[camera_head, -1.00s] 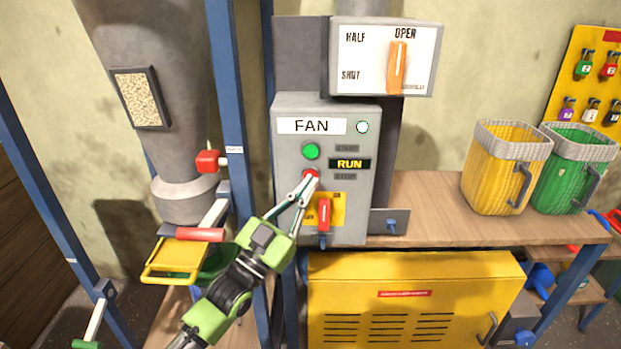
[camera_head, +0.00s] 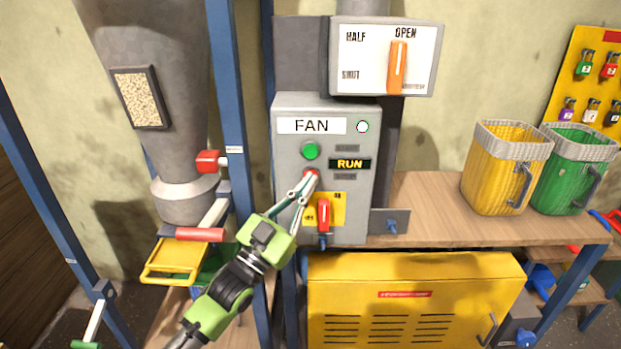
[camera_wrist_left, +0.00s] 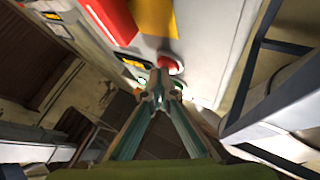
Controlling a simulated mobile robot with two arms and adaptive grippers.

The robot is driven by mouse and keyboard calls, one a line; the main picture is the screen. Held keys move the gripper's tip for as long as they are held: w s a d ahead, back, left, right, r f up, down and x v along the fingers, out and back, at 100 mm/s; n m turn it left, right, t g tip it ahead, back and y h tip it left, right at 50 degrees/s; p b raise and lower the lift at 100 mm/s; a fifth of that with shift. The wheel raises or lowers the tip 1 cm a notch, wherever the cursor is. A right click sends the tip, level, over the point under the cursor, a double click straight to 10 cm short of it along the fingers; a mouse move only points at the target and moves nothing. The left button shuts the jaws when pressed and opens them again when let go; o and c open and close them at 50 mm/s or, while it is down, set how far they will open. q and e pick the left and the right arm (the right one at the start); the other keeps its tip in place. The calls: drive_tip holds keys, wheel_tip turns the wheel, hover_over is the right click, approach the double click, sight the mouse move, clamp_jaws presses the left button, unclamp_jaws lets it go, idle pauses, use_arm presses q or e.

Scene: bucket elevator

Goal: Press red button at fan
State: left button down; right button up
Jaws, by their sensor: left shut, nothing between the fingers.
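The grey FAN box (camera_head: 288,205) has a green button (camera_head: 311,151), with the red button (camera_head: 312,173) below it. A lit RUN sign (camera_head: 349,164) sits to their right. My left gripper (camera_head: 310,180) is shut and empty, with its tips at the red button and covering its lower part. In the left wrist view the shut fingertips (camera_wrist_left: 160,78) overlap the red button (camera_wrist_left: 170,63); whether they touch or press it I cannot tell. My right gripper is not in view.
A red switch handle (camera_head: 323,215) on a yellow plate is just right of my left fingers. A blue post (camera_head: 232,120) stands left of the box. An orange lever (camera_head: 397,67) points to OPEN above. Yellow (camera_head: 495,180) and green (camera_head: 567,185) buckets stand on the bench at right.

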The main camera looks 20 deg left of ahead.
use_arm(q)
drive_tip(key=shift+w+a, duration=0.1)
drive_tip(key=shift+w, duration=0.1)
drive_tip(key=shift+s, duration=0.1)
idle(0.4)
drive_tip(key=shift+s+d+p, duration=0.25)
drive_tip(key=shift+s+p, duration=0.1)
drive_tip(key=shift+s, duration=0.4)
drive_tip(key=s+p, duration=0.1)
drive_tip(key=s, duration=0.1)
drive_tip(key=s+d+p, duration=0.1)
drive_tip(key=s, duration=0.1)
drive_tip(key=shift+s+d, duration=0.2)
drive_tip(key=shift+s, duration=0.2)
idle(0.3)
